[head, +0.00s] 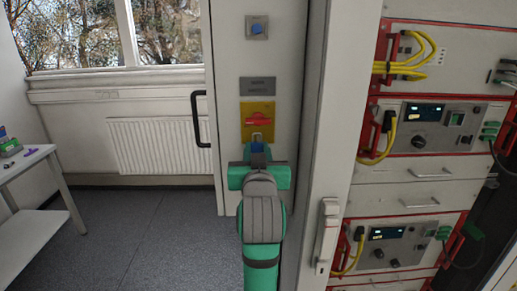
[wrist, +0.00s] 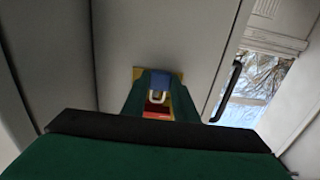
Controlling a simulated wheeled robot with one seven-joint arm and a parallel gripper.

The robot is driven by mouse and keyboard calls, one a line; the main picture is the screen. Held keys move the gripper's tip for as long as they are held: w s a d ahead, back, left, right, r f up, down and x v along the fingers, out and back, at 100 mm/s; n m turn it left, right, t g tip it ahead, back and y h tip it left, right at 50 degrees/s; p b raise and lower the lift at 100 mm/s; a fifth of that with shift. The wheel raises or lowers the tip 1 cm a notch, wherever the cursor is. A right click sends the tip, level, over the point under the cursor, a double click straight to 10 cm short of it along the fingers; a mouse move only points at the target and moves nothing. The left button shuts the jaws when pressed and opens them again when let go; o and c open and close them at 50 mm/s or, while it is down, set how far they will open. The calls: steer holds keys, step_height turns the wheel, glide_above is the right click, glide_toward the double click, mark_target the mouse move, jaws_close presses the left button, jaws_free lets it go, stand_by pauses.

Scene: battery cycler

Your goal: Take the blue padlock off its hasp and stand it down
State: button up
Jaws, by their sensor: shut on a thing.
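The blue padlock (head: 257,148) hangs just below a red switch handle (head: 258,119) on a yellow plate (head: 247,106) on the grey cabinet panel. My gripper (head: 257,154) is shut on the padlock's body from the front. In the wrist view the blue body (wrist: 160,80) sits between the two green fingers, with its pale shackle (wrist: 157,97) pointing towards the red handle (wrist: 157,115). Whether the shackle still passes through the hasp I cannot tell. My gripper and arm hide the lower part of the padlock in the head view.
A white table (head: 28,163) with small coloured objects stands at the far left. A black door handle (head: 201,118) is left of the panel. Racks with red frames and yellow cables (head: 412,62) stand on the right. The floor (head: 140,225) between table and panel is clear.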

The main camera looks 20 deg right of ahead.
steer(key=shift+v, duration=2.7)
steer(key=shift+d, duration=0.1)
